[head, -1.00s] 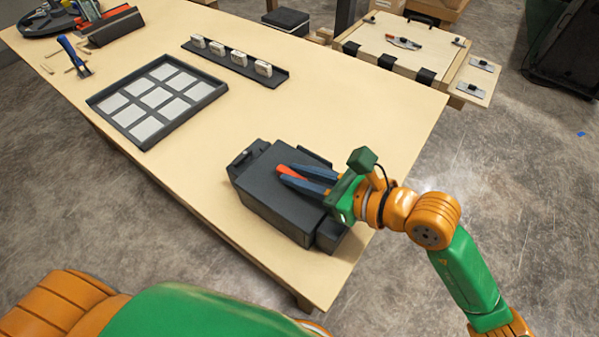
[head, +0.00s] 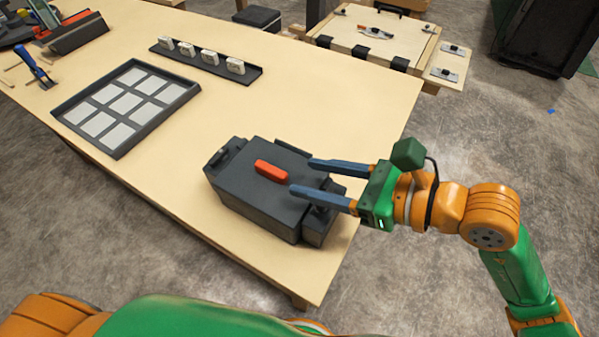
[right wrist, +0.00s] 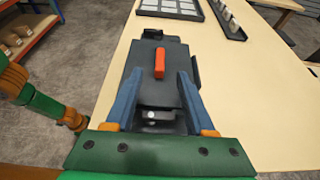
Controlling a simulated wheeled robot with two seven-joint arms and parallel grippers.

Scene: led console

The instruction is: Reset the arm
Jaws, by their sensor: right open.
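My right gripper (head: 300,176) is open, with its two blue fingers apart and nothing between them. It is at the right side of a dark grey console box (head: 245,199), the fingertips over the box's right part. A red-orange bar (head: 271,171) lies on the box's top, just left of the fingertips and apart from them in the head view. In the right wrist view the bar (right wrist: 159,63) stands ahead of the open fingers (right wrist: 158,80), on the box top (right wrist: 140,77). My left gripper is not in view.
A dark tray with a grid of pale squares (head: 64,112) and a dark rail (head: 213,68) holding several white blocks lie on the wooden table (head: 290,110). A blue-handled tool (head: 34,66) is at the left. A wooden case (head: 372,37) stands beyond. The table's middle is clear.

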